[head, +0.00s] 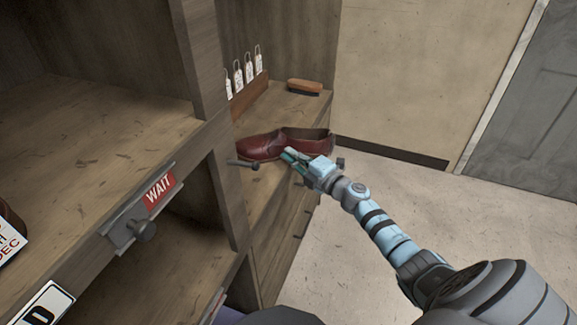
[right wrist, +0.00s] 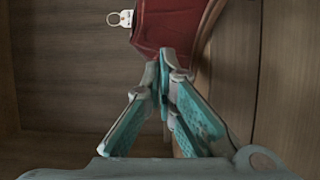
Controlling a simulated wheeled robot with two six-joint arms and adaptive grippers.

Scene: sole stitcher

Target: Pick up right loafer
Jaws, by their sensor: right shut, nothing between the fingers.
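A dark red leather loafer (head: 262,146) lies on the wooden shelf top, its toe to the left and its heel end to the right. My right gripper (head: 287,155) is shut and empty at the near side of the shoe, close to its middle. In the right wrist view the fingertips (right wrist: 166,62) are together just below the red leather of the loafer (right wrist: 178,25). I cannot tell whether they touch it. Part of the shoe lies outside that view. My left gripper is not in view.
Several white tags (head: 238,76) stand in a wooden rack behind the shoe, and a brush (head: 304,86) lies at the back. A cabinet with a WAIT sign (head: 160,190) stands left. The floor right is clear.

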